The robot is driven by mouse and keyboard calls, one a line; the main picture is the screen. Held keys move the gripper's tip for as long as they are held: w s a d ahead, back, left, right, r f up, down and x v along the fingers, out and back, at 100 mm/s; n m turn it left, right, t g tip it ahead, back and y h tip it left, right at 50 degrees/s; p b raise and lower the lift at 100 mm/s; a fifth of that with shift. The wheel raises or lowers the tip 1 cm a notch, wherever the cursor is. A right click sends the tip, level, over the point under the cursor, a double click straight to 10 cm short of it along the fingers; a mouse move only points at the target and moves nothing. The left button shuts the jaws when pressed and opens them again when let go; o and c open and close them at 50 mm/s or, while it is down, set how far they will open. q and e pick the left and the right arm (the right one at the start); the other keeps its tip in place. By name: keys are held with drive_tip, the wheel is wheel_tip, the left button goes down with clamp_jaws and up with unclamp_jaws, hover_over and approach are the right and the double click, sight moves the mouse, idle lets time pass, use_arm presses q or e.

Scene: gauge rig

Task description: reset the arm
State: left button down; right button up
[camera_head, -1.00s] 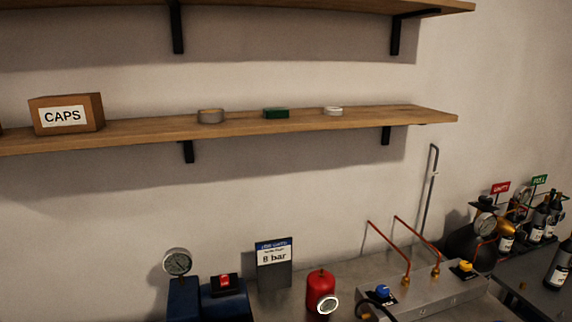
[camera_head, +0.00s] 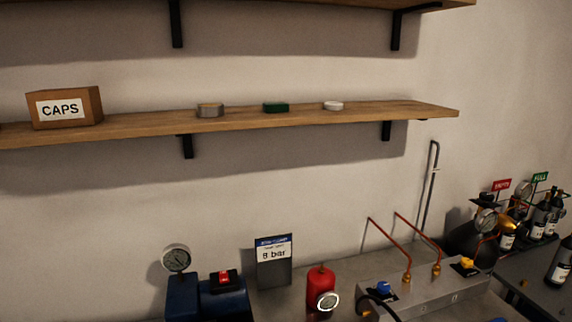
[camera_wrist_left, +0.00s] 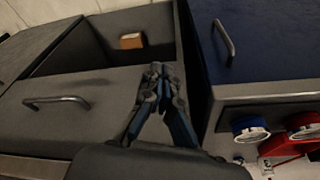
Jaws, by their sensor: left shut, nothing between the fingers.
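My left gripper (camera_wrist_left: 158,76) shows in the left wrist view with its fingertips together and nothing between them. It is in front of an open drawer or bin (camera_wrist_left: 100,42) with dark walls, in which a small orange-brown block (camera_wrist_left: 131,41) lies. No part of either arm shows in the head view. My right gripper is in neither view.
In the head view a bench holds a gauge (camera_head: 176,259), a red cylinder (camera_head: 320,284), an "8 bar" sign (camera_head: 273,262) and a metal manifold (camera_head: 425,290). A wooden shelf (camera_head: 300,122) carries a CAPS box (camera_head: 64,108). Blue and red round parts (camera_wrist_left: 250,128) sit right of my left gripper.

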use_arm(q)
drive_tip(key=s+f+g+b, duration=0.1)
drive_tip(key=s+f, duration=0.2)
drive_tip(key=f, duration=0.7)
drive_tip(key=s+f+b, duration=0.1)
drive_tip(key=s+f, duration=0.3)
drive_tip(key=f, duration=0.6)
drive_tip(key=s+a+f+b, duration=0.1)
drive_tip(key=s+a+f, duration=0.2)
drive_tip(key=s+f, duration=0.7)
drive_tip(key=shift+s+a+f+g, duration=0.2)
drive_tip(key=shift+s+g, duration=0.2)
drive_tip(key=shift+s, duration=0.85)
